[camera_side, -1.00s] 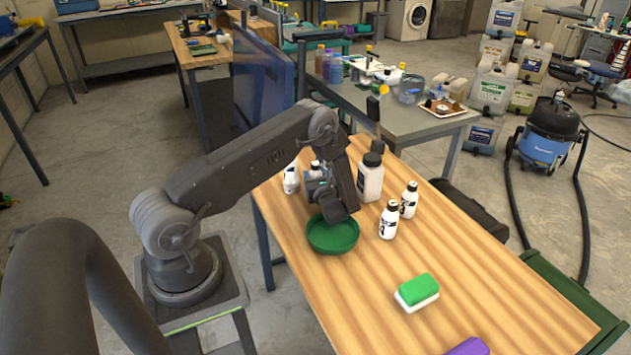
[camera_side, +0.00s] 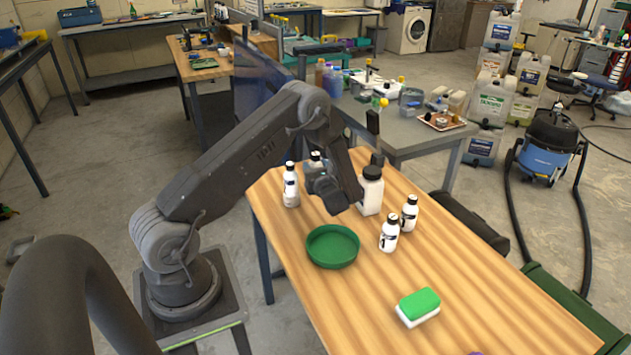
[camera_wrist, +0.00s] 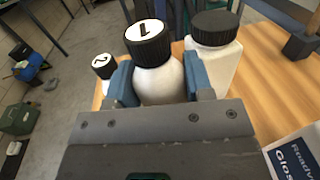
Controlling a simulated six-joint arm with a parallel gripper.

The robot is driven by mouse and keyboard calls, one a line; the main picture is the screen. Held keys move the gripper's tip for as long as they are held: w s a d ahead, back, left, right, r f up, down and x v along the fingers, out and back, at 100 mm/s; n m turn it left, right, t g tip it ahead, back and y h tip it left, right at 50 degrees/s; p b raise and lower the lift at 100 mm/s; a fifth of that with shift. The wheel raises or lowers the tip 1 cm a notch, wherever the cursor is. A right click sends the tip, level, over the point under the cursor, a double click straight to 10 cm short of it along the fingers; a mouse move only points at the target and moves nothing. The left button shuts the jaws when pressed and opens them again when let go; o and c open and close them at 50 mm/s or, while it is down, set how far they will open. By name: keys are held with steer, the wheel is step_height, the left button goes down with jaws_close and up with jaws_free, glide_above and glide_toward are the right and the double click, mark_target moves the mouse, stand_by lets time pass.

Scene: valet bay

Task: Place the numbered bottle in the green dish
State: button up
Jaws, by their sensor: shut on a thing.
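My gripper (camera_side: 318,182) (camera_wrist: 161,84) is shut on a small white bottle (camera_wrist: 158,79) whose black cap reads 1. In the side view, the held bottle's top (camera_side: 316,158) shows above the jaws; its lower part is hidden. The green dish (camera_side: 332,262) is round, shallow and empty, and sits on the wooden table, nearer the side camera than my gripper. A similar white bottle (camera_side: 290,188) stands left of my gripper; the wrist view shows a bottle cap reading 2 (camera_wrist: 103,66) to the left.
A larger white bottle (camera_side: 371,192) with a black cap stands close to the right of my gripper. Two small white bottles (camera_side: 389,236) (camera_side: 409,214) stand right of the dish. A green and white sponge (camera_side: 418,307) lies at the front.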

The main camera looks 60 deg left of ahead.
steer(key=shift+s+d+r, duration=0.15)
steer(key=shift+d+r, duration=0.05)
steer(key=shift+r, duration=0.3)
steer(key=shift+s+d+r, duration=0.15)
steer(key=shift+d+r, duration=0.05)
steer(key=shift+r, duration=0.25)
steer(key=s+d+r, duration=0.3)
steer(key=s+d, duration=0.5)
steer(key=s, duration=0.1)
glide_above(337, 238)
step_height(337, 238, down, 7)
steer(key=shift+f, duration=2.15)
steer(key=shift+f, duration=0.4)
steer(key=shift+f, duration=0.1)
steer(key=o, duration=1.1)
